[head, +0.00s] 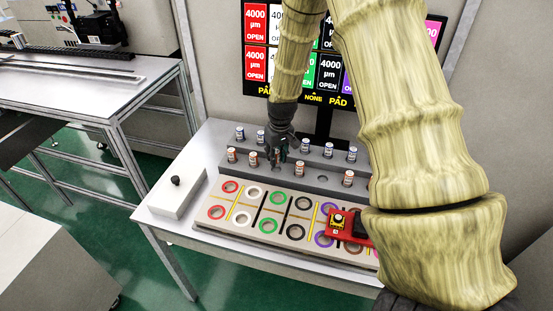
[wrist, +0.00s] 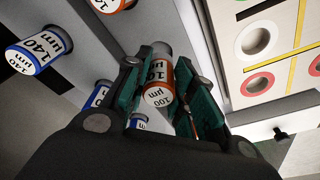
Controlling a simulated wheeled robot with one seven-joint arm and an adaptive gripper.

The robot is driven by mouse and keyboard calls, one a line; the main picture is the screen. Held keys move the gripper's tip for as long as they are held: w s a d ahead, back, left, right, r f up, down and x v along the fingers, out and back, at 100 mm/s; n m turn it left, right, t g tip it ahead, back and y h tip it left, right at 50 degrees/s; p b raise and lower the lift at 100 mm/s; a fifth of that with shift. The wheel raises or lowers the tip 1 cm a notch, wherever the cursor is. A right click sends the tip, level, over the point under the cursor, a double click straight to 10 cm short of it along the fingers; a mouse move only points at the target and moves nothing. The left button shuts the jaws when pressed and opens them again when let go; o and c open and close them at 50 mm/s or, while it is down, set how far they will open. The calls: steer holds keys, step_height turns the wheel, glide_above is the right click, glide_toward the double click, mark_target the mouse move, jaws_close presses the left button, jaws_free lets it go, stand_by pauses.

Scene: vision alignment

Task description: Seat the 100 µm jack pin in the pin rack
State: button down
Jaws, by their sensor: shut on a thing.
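My gripper (head: 278,150) is over the front row of the grey pin rack (head: 300,178). In the wrist view its green-padded fingers (wrist: 163,75) are shut on the orange-labelled 100 µm jack pin (wrist: 158,90). The pin's printed end faces the wrist camera. In the head view the pin is mostly hidden by the fingers, and I cannot tell whether its lower end is in a hole. One empty hole (head: 322,180) shows in the front row, right of the gripper.
Orange-labelled pins (head: 232,155) stand in the front row and blue-labelled pins (head: 328,150) in the back row. A board with coloured rings (head: 268,226) lies in front, with a red block (head: 341,224) on it. A white box with a black knob (head: 175,181) is at left.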

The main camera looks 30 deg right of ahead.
steer(key=shift+w+d, duration=0.2)
steer(key=shift+w, duration=0.05)
steer(key=shift+f+p, duration=0.8)
steer(key=shift+f, duration=0.95)
steer(key=shift+f, duration=0.15)
steer(key=c, duration=1.5)
jaws_free()
steer(key=shift+o, duration=0.2)
step_height(320, 180, up, 12)
steer(key=s+b, duration=0.2)
steer(key=shift+b, duration=0.35)
steer(key=shift+a, duration=0.1)
